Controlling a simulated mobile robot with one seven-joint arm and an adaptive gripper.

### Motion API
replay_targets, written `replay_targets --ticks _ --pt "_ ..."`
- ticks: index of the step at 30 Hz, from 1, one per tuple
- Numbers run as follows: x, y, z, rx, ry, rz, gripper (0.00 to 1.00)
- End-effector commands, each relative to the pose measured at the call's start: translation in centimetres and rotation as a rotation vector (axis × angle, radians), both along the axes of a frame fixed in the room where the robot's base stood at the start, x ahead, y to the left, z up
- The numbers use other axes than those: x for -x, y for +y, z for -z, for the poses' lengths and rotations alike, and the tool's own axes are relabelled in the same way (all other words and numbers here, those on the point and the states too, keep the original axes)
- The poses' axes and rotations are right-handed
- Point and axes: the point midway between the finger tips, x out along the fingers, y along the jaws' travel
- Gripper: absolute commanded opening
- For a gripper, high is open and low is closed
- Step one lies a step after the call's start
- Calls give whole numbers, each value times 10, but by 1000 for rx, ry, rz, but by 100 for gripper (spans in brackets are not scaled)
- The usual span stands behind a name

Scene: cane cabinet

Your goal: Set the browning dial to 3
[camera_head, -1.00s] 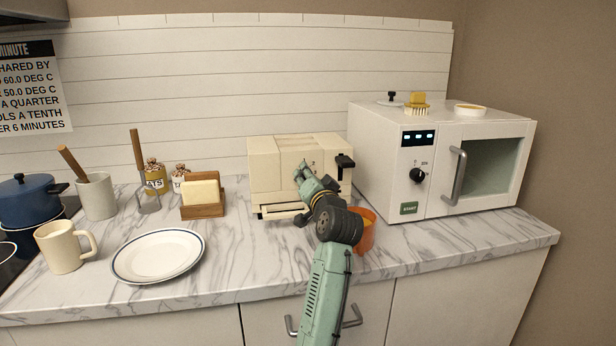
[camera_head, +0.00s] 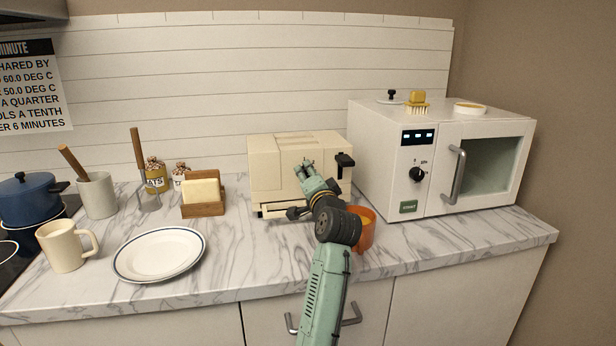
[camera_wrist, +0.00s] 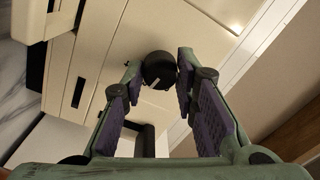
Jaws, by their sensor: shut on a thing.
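The cream toaster (camera_head: 275,165) stands on the counter, and my gripper (camera_head: 308,164) is at its front face. In the wrist view the black browning dial (camera_wrist: 158,70), with a pale pointer line, sits between the two fingertips of my gripper (camera_wrist: 160,72). The fingers close on the dial's sides. In the head view the gripper and wrist hide the dial, and the number it points to cannot be read. The toaster's black lever (camera_head: 345,160) is at its right end.
An orange cup (camera_head: 364,232) stands close to the right of my wrist. The white microwave (camera_head: 376,150) is to the right of the toaster.

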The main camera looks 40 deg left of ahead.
Motion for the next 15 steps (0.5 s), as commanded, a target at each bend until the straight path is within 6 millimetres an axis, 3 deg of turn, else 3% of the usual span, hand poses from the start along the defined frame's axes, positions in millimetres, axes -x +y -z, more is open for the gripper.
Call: replay_targets --ticks 4,5,13,15 --pt "-1 -1 0 -1 -2 3 0" --pt "-1 -1 0 -1 -2 3 29" --pt "0 -1 0 1 -2 1 47" --pt "0 0 0 1 -2 1 47"
